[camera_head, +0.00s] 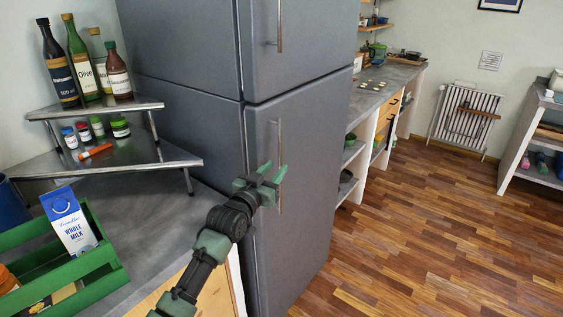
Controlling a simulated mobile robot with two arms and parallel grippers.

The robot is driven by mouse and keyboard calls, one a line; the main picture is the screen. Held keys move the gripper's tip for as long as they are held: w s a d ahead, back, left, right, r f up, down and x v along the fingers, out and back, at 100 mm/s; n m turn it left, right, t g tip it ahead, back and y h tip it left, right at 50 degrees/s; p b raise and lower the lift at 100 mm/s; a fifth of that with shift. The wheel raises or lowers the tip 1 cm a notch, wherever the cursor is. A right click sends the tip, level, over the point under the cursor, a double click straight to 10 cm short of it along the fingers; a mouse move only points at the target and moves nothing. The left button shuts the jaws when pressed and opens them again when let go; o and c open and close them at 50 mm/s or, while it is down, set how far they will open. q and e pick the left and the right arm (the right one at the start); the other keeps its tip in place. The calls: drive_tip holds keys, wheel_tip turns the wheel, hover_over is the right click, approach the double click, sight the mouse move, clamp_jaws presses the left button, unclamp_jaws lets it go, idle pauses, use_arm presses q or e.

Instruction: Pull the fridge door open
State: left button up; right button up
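The grey fridge (180,40) stands at the middle of the view with an upper door (310,45) and a lower door (308,130). Both doors look closed. Each has a thin vertical metal handle; the lower handle (280,140) runs down near the door's left edge. My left gripper (275,170) is at mid-height of the lower handle, its green fingers spread apart. The handle lines up with the gap between the fingertips, but I cannot tell whether they touch it. My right gripper is not in view.
A grey counter at left holds a metal rack (100,108) with bottles and jars, and a green crate (100,283) with a milk carton (70,222). A shelved counter (385,80) stands behind the fridge at right. The wooden floor (430,240) at right is clear.

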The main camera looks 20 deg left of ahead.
sight(279, 165)
use_arm(q)
drive_tip(key=shift+w+d+f, duration=0.1)
drive_tip(key=shift+w+d, duration=0.05)
drive_tip(key=shift+w, duration=0.85)
drive_tip(key=shift+w+d, duration=0.1)
drive_tip(key=shift+w, duration=0.9)
drive_tip(key=shift+c, duration=0.3)
clamp_jaws()
